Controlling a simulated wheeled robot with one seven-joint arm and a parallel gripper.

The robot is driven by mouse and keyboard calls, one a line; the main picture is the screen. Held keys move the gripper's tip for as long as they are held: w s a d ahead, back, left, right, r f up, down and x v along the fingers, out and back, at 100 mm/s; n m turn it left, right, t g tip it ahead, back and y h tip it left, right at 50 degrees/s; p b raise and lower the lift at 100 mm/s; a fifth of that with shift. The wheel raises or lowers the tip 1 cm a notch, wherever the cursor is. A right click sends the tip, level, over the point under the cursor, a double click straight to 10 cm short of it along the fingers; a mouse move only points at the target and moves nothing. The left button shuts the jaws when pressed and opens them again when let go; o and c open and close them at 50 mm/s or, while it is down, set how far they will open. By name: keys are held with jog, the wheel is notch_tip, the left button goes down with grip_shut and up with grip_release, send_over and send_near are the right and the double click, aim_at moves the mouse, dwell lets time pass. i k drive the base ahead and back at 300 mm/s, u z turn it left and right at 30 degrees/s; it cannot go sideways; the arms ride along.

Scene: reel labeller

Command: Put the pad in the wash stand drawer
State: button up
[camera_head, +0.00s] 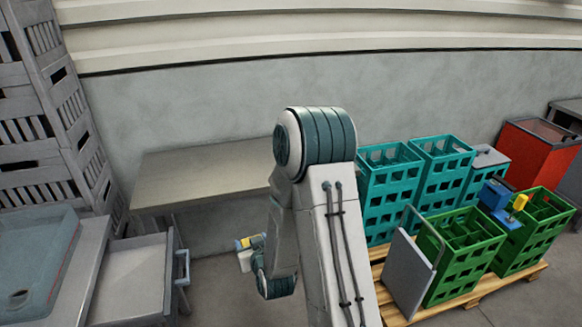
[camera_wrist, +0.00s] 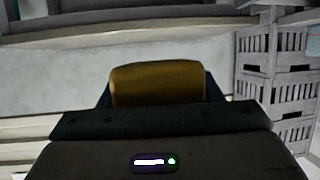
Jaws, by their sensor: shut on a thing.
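A yellow-brown pad (camera_wrist: 158,84) fills the middle of the wrist view, with dark finger parts on both sides. My gripper (camera_head: 250,250) is shut on it. In the head view a small yellow end (camera_head: 243,243) shows at the gripper, partly hidden by my arm. The wash stand (camera_head: 60,305) is at the lower left with a blue-grey basin (camera_head: 35,262). Its drawer (camera_head: 132,278) is pulled out to the right of the basin, with a handle (camera_head: 183,266) on its front. The visible drawer floor is bare. My gripper is right of the drawer front, apart from it.
A grey table (camera_head: 195,172) stands behind the drawer against the wall. Slatted crates (camera_head: 40,120) are stacked at the left. Teal crates (camera_head: 390,178) and green crates (camera_head: 465,250) stand on a pallet (camera_head: 530,270) at right. A red bin (camera_head: 535,155) is behind.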

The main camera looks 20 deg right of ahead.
aim_at(133, 284)
jog(key=z, duration=0.2)
jog(key=i, duration=1.05)
jog(key=z, duration=0.05)
